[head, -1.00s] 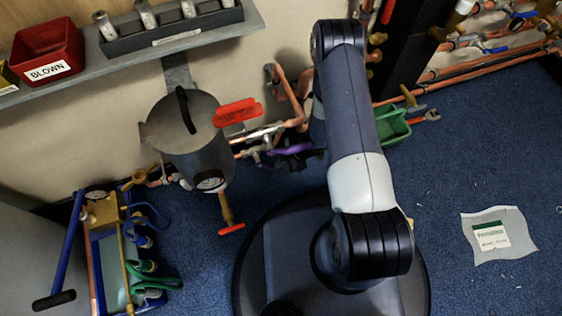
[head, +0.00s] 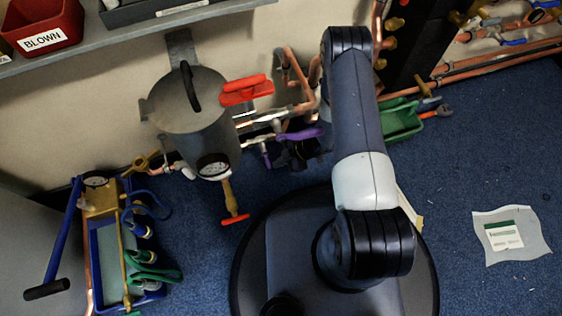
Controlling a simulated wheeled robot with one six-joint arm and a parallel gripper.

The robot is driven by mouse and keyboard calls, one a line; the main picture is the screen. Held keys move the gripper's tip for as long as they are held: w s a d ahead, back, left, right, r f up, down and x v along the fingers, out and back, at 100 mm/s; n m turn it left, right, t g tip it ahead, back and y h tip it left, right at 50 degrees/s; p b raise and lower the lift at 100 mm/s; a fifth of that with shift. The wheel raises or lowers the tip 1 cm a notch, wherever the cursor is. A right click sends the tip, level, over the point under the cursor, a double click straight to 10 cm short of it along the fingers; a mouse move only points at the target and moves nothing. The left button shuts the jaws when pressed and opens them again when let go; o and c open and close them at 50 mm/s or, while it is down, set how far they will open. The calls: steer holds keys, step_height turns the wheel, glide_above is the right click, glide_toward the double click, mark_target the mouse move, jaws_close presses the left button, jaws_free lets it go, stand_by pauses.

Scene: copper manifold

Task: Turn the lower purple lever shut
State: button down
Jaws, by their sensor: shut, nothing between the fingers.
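A purple lever (head: 303,133) shows low on the copper pipework by the wall, left of my arm. Its right end runs close to my arm. A smaller purple part (head: 266,158) hangs just below and left of it; I cannot tell whether the two belong to one valve. My gripper (head: 287,157) is the dark shape just under the purple lever, shut and empty. Its fingertips are small and dark, so I cannot tell whether they touch the lever.
A grey canister (head: 192,110) with a gauge stands left of the valve. A red lever (head: 246,90) is above the purple one.

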steer(key=shift+a+f+y, duration=0.2)
steer(key=shift+a+y, duration=0.05)
steer(key=shift+y, duration=0.15)
steer(key=shift+s, duration=0.1)
stand_by(0.4)
